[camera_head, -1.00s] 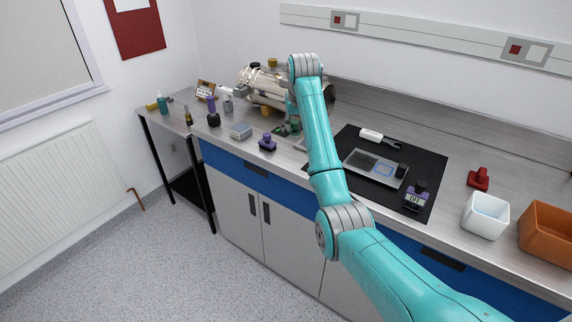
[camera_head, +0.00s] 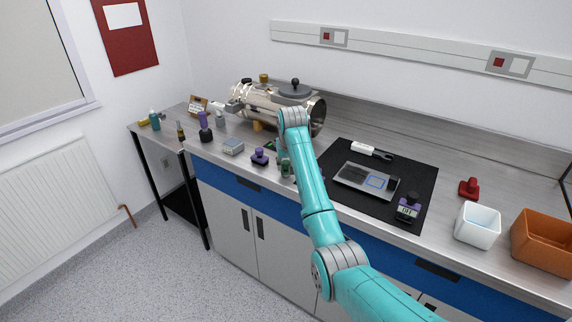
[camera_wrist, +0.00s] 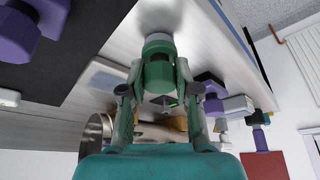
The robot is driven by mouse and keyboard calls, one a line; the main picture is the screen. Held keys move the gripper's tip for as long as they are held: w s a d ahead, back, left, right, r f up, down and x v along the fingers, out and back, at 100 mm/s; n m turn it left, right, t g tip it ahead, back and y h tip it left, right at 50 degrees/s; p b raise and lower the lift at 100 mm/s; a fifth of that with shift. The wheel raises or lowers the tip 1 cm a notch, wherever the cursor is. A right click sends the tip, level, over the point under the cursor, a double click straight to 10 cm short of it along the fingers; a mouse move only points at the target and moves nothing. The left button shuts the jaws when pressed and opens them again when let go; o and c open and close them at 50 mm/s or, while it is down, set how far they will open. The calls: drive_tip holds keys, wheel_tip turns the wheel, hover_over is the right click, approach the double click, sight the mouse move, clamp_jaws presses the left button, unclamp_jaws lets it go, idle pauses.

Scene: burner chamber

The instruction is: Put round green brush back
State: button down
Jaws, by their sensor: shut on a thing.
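My gripper (camera_wrist: 159,88) is shut on the round green brush (camera_wrist: 158,66), with one finger on each side of its green body. In the head view my gripper (camera_head: 285,160) is over the front part of the counter, right of a small purple-topped tool (camera_head: 260,157). The brush shows there only as a small green patch (camera_head: 285,170), mostly hidden by my arm. In the wrist view a grey round end of the brush faces the pale counter. I cannot tell whether it touches the counter.
The metal burner chamber (camera_head: 262,103) lies behind my gripper. A grey box (camera_head: 233,146) and a dark bottle with a purple top (camera_head: 205,126) stand to the left. White (camera_head: 478,227) and orange (camera_head: 541,240) bins stand further right.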

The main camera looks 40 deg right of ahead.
drive_tip(key=shift+f, duration=0.1)
drive_tip(key=c, duration=0.8)
unclamp_jaws()
drive_tip(key=shift+c, duration=0.2)
drive_tip(key=v, duration=1.2)
